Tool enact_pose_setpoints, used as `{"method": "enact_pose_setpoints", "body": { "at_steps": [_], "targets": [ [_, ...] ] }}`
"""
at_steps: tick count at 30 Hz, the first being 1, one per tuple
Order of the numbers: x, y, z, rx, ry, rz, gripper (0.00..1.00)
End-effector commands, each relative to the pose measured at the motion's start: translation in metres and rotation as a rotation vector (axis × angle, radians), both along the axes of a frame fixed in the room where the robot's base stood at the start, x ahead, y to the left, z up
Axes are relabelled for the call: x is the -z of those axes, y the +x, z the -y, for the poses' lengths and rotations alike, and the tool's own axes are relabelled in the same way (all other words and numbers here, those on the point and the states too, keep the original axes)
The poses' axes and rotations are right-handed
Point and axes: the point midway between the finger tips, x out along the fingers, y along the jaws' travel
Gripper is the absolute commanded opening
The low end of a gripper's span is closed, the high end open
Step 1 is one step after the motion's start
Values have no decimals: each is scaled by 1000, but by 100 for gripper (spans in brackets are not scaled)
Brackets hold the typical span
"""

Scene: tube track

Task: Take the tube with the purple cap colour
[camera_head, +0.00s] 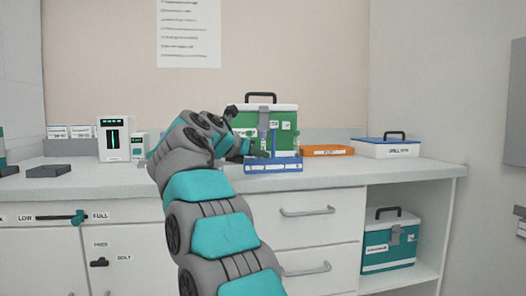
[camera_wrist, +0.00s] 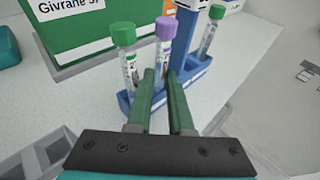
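The purple-capped tube (camera_wrist: 165,33) stands upright in the blue rack (camera_wrist: 200,72), with a green-capped tube (camera_wrist: 125,42) to its left and another green-capped tube (camera_wrist: 212,27) to its right. The two green fingers of my gripper (camera_wrist: 161,74) point at the purple-capped tube. Its lower body shows in the narrow gap between the fingertips. I cannot tell whether the fingers touch it. In the head view, my gripper (camera_head: 258,150) is at the blue rack (camera_head: 275,167), and my arm hides part of the scene.
A green box with a white lid (camera_head: 283,117) stands close behind the rack. An orange tray (camera_head: 327,150) and a white-and-blue case (camera_head: 386,148) are to the right. A white device (camera_head: 114,138) stands left. The counter front right of the rack is clear.

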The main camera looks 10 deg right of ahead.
Motion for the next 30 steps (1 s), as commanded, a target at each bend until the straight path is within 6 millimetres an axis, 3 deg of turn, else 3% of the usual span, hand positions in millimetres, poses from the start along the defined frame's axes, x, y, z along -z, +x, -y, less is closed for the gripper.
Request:
{"method": "enact_pose_setpoints", "body": {
  "at_steps": [4, 17, 30],
  "targets": [
    [0, 0, 0, 0, 0, 0, 0],
    [-2, 0, 0, 0, 0, 0, 0],
    [-30, 0, 1, 1, -2, 3, 0]
  ]
}}
